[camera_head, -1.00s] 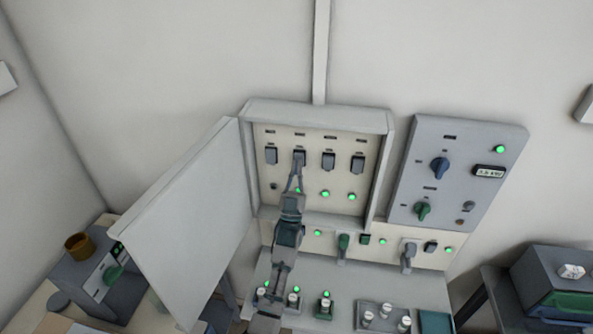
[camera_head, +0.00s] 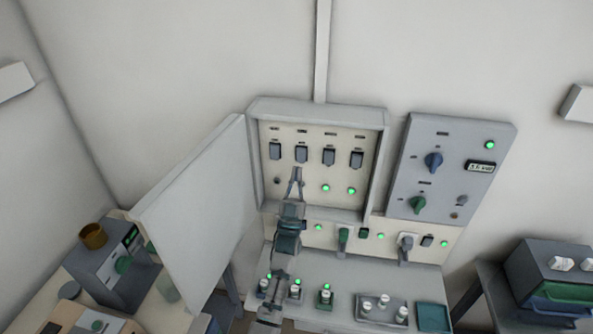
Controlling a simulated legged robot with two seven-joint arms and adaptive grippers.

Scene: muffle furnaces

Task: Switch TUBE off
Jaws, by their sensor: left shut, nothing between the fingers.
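The open wall box (camera_head: 376,160) holds a row of several dark switches with small labels that I cannot read, so I cannot tell which one is TUBE. The second switch from the left (camera_head: 301,153) is just above the fingertips of my left gripper (camera_head: 297,170). The gripper is shut and empty, with a small gap to that switch. The leftmost switch (camera_head: 275,151) has a dark lamp (camera_head: 277,181) below it. Lamps under the third and fourth switches glow green (camera_head: 325,188). The lamp under the second switch does not show; my gripper may hide it. My right gripper is out of view.
The box's door (camera_head: 195,205) stands open to the left. A grey panel (camera_head: 450,170) with knobs is on the right. Below are a socket strip (camera_head: 330,238) with plugs and a bench (camera_head: 340,275) with lit units and a tray (camera_head: 375,320).

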